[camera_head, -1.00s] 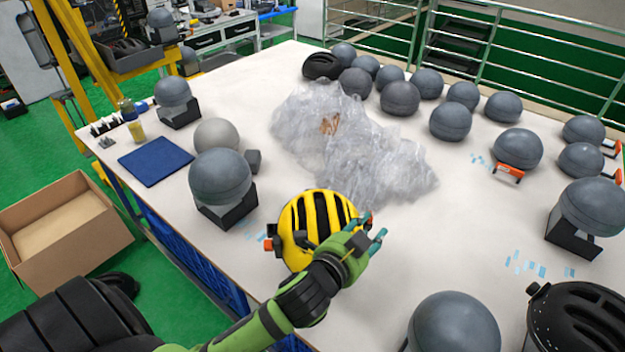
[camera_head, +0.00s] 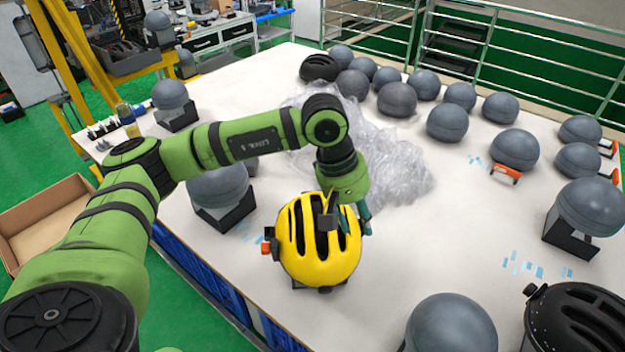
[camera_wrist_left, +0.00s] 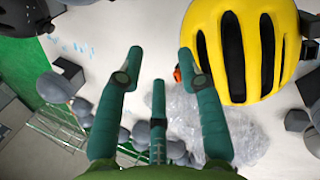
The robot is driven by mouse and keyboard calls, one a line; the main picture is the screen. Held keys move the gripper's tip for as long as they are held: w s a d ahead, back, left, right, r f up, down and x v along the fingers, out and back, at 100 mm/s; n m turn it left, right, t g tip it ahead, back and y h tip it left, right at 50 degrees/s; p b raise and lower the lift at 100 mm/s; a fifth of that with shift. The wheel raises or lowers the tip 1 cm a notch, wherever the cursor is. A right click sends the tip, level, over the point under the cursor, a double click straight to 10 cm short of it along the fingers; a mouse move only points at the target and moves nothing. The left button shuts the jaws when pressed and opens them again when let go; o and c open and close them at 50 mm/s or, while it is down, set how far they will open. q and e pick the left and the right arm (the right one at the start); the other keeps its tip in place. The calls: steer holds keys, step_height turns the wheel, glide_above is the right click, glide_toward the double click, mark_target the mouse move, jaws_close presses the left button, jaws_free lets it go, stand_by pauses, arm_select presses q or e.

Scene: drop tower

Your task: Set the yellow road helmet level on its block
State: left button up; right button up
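The yellow road helmet (camera_head: 318,268) with dark vents is near the middle of the white table's front part. A small dark edge shows under it; most of its block is hidden, and I cannot tell whether it is level. An orange piece (camera_head: 266,247) sticks out at its left side. My left gripper (camera_head: 356,228) points down at the helmet's far right side, partly in front of it. In the left wrist view the fingers (camera_wrist_left: 161,66) are spread and empty, with the helmet (camera_wrist_left: 205,18) beside the right finger. My right gripper is not in view.
A heap of clear plastic wrap (camera_head: 405,170) lies behind the gripper. Grey headforms stand around, one close at left (camera_head: 218,190) behind my arm and one at front right (camera_head: 452,325). A black helmet (camera_head: 578,315) is at right.

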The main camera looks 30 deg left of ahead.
mark_target(308, 216)
arm_select(q)
steer(key=a+r+y, duration=0.3)
steer(key=a+y, duration=0.1)
steer(key=a, duration=0.7)
steer(key=f+b, duration=0.2)
steer(key=f, duration=0.1)
steer(key=w+a+f+b, duration=0.1)
steer(key=f+b, duration=0.2)
steer(key=f, duration=0.1)
steer(key=w+f+b, duration=0.1)
steer(key=f+b, duration=0.1)
steer(key=f, duration=0.2)
steer(key=shift+w+a, duration=0.1)
steer(key=shift+a, duration=0.05)
steer(key=shift+f+b, duration=0.3)
steer(key=shift+b, duration=0.2)
steer(key=shift+s+f+y, duration=0.15)
steer(key=shift+s+y, duration=0.15)
steer(key=shift+s, duration=0.05)
steer(key=shift+w+f, duration=0.1)
steer(key=shift+o, duration=0.4)
steer(key=shift+w+f, duration=0.1)
steer(key=shift+w, duration=0.1)
steer(key=shift+w+a, duration=0.1)
steer(key=shift+c, duration=1.4)
steer(key=shift+r, duration=0.2)
steer(key=shift+c, duration=0.5)
